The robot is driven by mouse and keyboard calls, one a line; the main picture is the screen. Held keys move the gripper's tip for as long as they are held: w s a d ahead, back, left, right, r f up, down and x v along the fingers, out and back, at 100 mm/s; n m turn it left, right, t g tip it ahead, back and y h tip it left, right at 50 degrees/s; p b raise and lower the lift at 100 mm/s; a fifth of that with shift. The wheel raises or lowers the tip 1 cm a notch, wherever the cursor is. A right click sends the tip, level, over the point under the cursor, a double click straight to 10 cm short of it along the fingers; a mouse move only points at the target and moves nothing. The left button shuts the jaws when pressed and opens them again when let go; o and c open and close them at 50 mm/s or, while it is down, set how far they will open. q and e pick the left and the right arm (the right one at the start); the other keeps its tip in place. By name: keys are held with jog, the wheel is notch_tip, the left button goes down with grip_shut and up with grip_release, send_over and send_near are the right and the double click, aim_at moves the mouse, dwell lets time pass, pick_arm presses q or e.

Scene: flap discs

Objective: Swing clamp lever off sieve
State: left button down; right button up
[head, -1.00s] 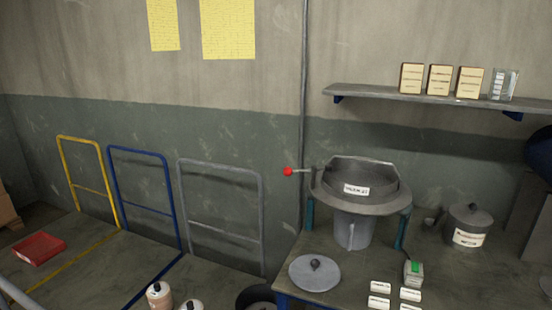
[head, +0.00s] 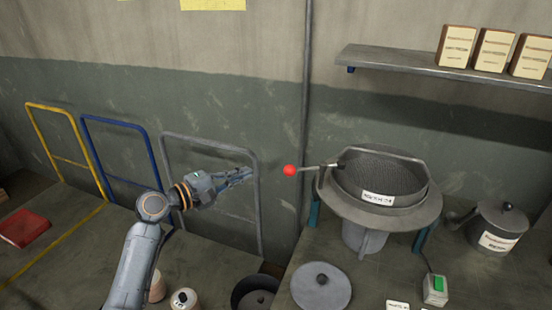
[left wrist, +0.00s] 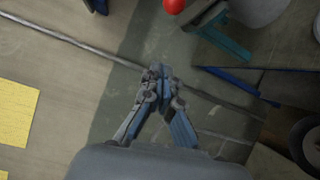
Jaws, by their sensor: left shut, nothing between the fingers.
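The round grey sieve (head: 385,178) sits in a wide ring on a stand at the right of the head view. Its clamp lever (head: 318,167) sticks out to the left and ends in a red knob (head: 290,170). The knob also shows at the top of the left wrist view (left wrist: 174,5). My left gripper (head: 248,172) is shut and empty, a short way left of the knob and apart from it. Its closed fingertips show in the left wrist view (left wrist: 158,72). My right gripper is not in view.
A round lid (head: 321,288) lies on the bench in front of the stand. A lidded pot (head: 497,226) stands at the right, and a small box with a green switch (head: 436,288) is nearer. A shelf (head: 430,68) is above. Grey, blue and yellow rails line the wall at left.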

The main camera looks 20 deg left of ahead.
pick_arm(q)
jog(key=w+d+p, duration=0.5)
jog(key=d, duration=0.3)
jog(key=shift+r+p, duration=0.15)
jog(key=shift+p, duration=0.2)
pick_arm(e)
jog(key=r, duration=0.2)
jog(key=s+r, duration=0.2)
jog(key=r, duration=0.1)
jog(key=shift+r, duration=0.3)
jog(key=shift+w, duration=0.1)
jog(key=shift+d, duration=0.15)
